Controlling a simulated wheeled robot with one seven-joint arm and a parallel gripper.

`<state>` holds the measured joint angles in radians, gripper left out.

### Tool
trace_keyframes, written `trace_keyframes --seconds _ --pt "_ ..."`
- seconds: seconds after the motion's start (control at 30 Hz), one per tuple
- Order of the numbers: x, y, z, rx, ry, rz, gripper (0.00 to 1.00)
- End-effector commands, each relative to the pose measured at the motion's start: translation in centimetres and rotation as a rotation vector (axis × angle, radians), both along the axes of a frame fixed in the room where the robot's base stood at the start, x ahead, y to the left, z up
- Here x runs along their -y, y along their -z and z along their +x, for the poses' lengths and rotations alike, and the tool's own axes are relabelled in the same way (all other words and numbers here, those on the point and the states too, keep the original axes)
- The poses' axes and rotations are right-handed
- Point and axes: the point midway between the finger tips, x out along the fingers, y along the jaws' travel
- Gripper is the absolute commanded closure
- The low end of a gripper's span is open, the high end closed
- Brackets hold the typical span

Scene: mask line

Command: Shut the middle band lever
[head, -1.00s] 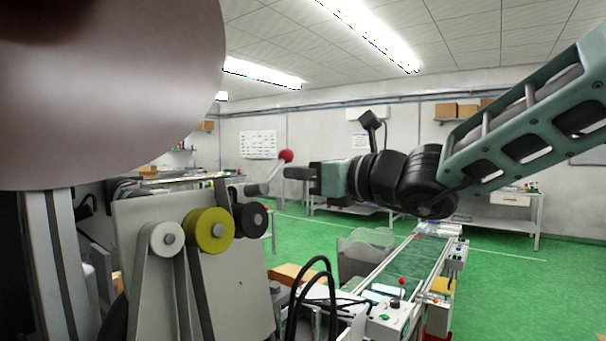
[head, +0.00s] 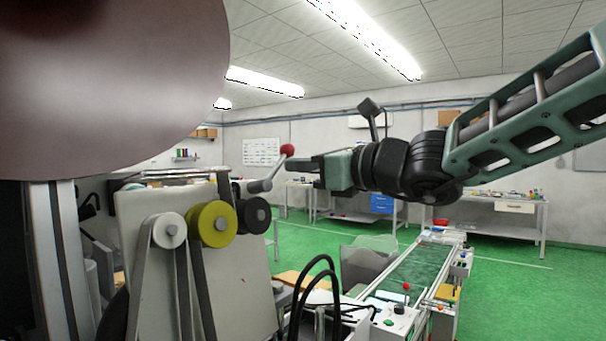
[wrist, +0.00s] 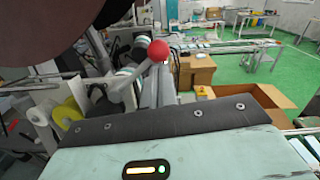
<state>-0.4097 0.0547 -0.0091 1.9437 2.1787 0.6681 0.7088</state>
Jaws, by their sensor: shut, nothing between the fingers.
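A lever with a grey arm (head: 268,180) and a red ball knob (head: 287,150) sticks up and to the right from the machine behind the rollers. It is the only such band lever I can pick out; the wrist view also shows its red knob (wrist: 159,50) and grey arm (wrist: 124,84). My gripper (head: 291,166) is shut and empty, pointing left. Its tips appear just below and beside the red knob in the head view. I cannot tell whether they touch the lever. In the wrist view the gripper's housing hides the space below the knob.
White, yellow (head: 212,224) and black rollers stand on the machine's pale panel (head: 240,288). A large pinkish-brown roll (head: 100,90) fills the upper left. A green conveyor (head: 415,270) runs away at lower right. An open cardboard box (wrist: 262,108) lies right in the wrist view.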

Motion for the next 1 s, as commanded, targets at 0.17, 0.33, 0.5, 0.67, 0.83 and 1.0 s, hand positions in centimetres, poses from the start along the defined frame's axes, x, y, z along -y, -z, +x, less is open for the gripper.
trace_keyframes --seconds 0.17,0.33,0.5,0.67,0.83,1.0 --pt "-0.2 -0.2 -0.1 0.074 -0.016 -0.054 1.0" --pt "-0.6 -1.0 -0.4 0.186 -0.043 -0.141 1.0" --pt "-1.2 -1.9 -0.9 0.311 -0.074 -0.238 1.0" --pt "-1.8 -2.7 -1.4 0.421 -0.101 -0.326 1.0" --pt "-2.3 -3.3 -1.9 0.522 -0.127 -0.405 1.0" --pt "-2.8 -3.7 -2.4 0.599 -0.147 -0.466 1.0"
